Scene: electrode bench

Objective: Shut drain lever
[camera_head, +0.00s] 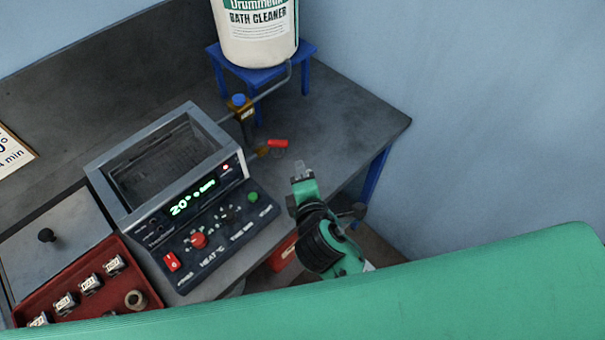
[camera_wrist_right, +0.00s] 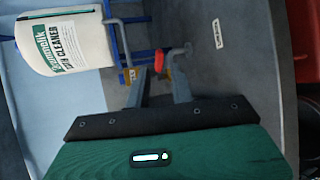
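The red drain lever (camera_head: 278,143) sits on a brass valve (camera_head: 262,151) at the right side of the grey bath (camera_head: 160,165). It also shows in the right wrist view (camera_wrist_right: 159,61), ahead of and between my finger tips. My right gripper (camera_head: 301,170) is just in front of and below the lever in the head view, apart from it. In the right wrist view its two grey fingers (camera_wrist_right: 158,88) stand apart with nothing held. My left gripper is not in view.
A white bath cleaner container (camera_head: 255,30) stands on a blue stand (camera_head: 262,75), with a pipe running to a brass valve with a blue cap (camera_head: 239,101). A control panel (camera_head: 215,232) and red tray (camera_head: 85,285) lie left. The bench's right end is clear.

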